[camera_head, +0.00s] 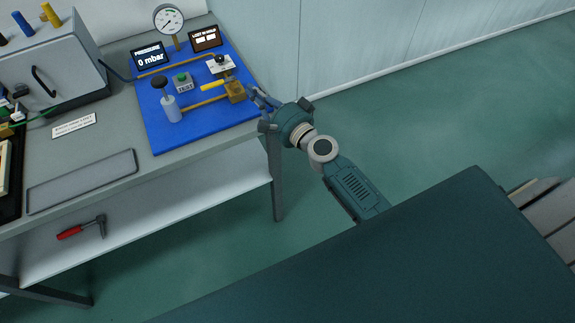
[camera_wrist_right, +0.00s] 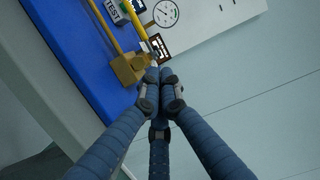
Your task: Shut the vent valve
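A brass valve block (camera_head: 237,92) with a yellow lever (camera_head: 212,85) sits at the right side of the blue board (camera_head: 165,141). The lever points left, away from the block. The brass block (camera_wrist_right: 128,68) also shows in the right wrist view, left of my fingertips. My right gripper (camera_head: 253,94) is just right of the block, near the board's right edge. In the wrist view its fingers meet at the tips (camera_wrist_right: 159,76), with nothing seen between them. I cannot tell whether they touch the block. My left gripper is out of view.
A grey cabinet (camera_head: 60,70) stands left. A red-handled hammer (camera_head: 82,229) lies below.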

